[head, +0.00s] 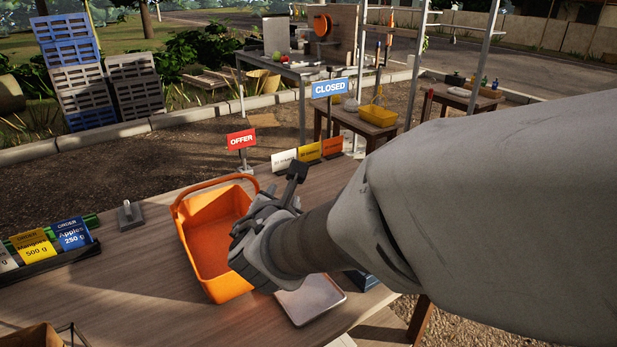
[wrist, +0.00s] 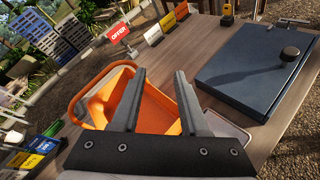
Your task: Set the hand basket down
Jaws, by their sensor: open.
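The orange hand basket (head: 205,235) stands upright on the wooden table, and its inside looks empty. Its handle (head: 212,182) shows at the far left rim. My gripper (head: 295,180) is at the basket's right side, and my arm hides part of that side in the head view. In the wrist view my gripper (wrist: 162,88) has its two fingers apart with nothing held between them. The basket also shows behind the fingers in the wrist view (wrist: 155,110). I cannot tell whether the gripper touches the basket.
A metal tray (head: 310,300) lies right of the basket. A dark flat box (wrist: 258,78) lies on the table in the wrist view. An OFFER sign (head: 241,140) and several small cards (head: 308,152) stand at the back edge. Order cards (head: 72,234) stand at left; the table between is mostly clear.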

